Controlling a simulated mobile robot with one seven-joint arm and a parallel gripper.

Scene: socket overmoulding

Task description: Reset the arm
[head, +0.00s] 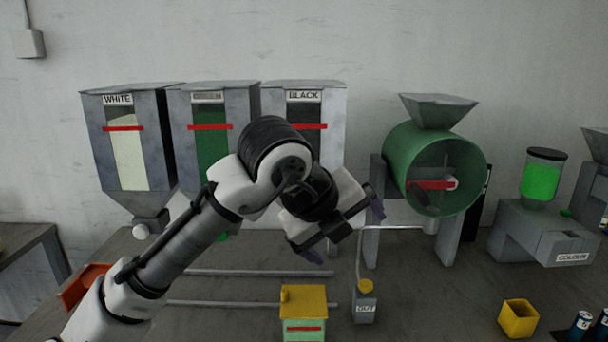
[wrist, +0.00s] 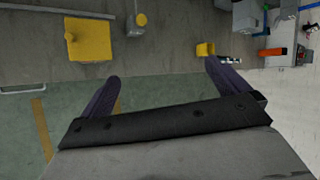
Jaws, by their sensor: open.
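My gripper (head: 345,228) is raised in the middle of the head view, in front of the black hopper and left of the green drum. Its two dark fingers are spread apart with nothing between them. In the wrist view my gripper (wrist: 162,88) shows both fingers wide apart, over the green floor and the edge of the grey bench. The arm is bent at the elbow and hides part of the green and black hoppers.
White (head: 129,150), green (head: 183,120) and black (head: 333,110) hoppers stand behind. A green drum (head: 400,150), colour unit (head: 545,235), yellow-lidded box (head: 304,302), OUT post (head: 364,305) and yellow cup (head: 518,318) occupy the bench (head: 430,300). Bench space between post and cup is clear.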

